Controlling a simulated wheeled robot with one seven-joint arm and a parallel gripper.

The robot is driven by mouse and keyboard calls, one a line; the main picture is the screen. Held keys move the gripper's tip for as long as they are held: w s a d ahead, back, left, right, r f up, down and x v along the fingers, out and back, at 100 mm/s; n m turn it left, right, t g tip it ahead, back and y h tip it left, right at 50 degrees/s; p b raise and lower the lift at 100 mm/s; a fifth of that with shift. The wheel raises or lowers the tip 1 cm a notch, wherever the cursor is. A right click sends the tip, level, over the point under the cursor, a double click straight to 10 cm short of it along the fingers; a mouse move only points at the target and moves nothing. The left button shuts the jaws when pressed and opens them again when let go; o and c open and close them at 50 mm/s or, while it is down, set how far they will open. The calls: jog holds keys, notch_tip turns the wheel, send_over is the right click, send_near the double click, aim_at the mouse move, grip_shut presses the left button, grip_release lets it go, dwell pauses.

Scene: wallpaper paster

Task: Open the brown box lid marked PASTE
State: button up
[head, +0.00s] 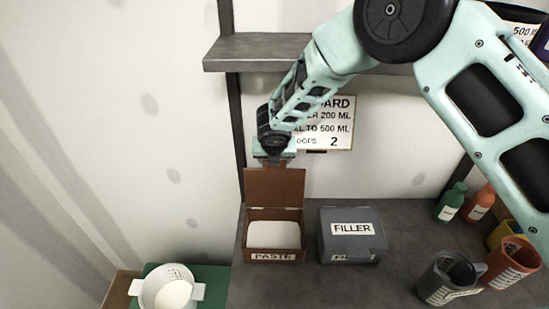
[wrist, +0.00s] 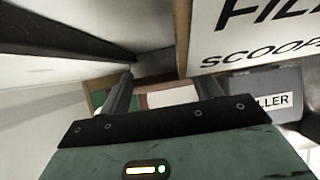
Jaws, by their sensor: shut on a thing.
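The brown box marked PASTE (head: 274,257) stands at the left end of the dark worktop, with white contents showing inside. Its brown lid (head: 275,187) is raised upright at the back of the box. My gripper (head: 273,161) is at the lid's top edge, pointing down, and is shut on the lid. In the wrist view my two fingers (wrist: 165,88) reach down, with brown edges and a white area seen between and beyond them. The exact contact at the fingertips is hard to make out.
A closed grey FILLER box (head: 350,235) stands right of the brown box. Grey and orange-brown mugs (head: 447,278) and bottles (head: 451,202) are farther right. A white pot (head: 167,287) is lower left. A shelf (head: 270,52) and a wall sign (head: 328,122) are near my arm.

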jog(key=shift+w+r, duration=0.2)
jog(key=shift+r, duration=0.1)
jog(key=o, duration=1.4)
jog(key=shift+f, duration=0.1)
jog(key=shift+s, duration=0.1)
jog(key=b+v, duration=0.4)
jog(key=v, duration=0.8)
jog(key=s+d+f+m+g+b, duration=0.1)
jog(key=s+d+m, duration=0.3)
jog(key=s+m, duration=0.5)
jog(key=s+d+f+m+g+b, duration=0.2)
jog(key=s+d+m+g+b, duration=0.1)
jog(key=s+m, duration=0.6)
jog(key=s+d+f+m+g+b, duration=0.1)
jog(key=s+d+m+b, duration=0.3)
jog(key=s+m, duration=0.6)
jog(key=shift+s+d+f+g+y, duration=0.15)
jog(key=shift+s+d, duration=0.25)
jog(key=shift+s, duration=0.5)
jog(key=shift+s+d+g+y, duration=0.1)
jog(key=shift+s+d, duration=0.35)
jog(key=shift+s, duration=0.45)
jog(key=shift+s+d+f+g+y, duration=0.15)
jog(key=shift+s+d, duration=0.25)
jog(key=shift+s, duration=0.5)
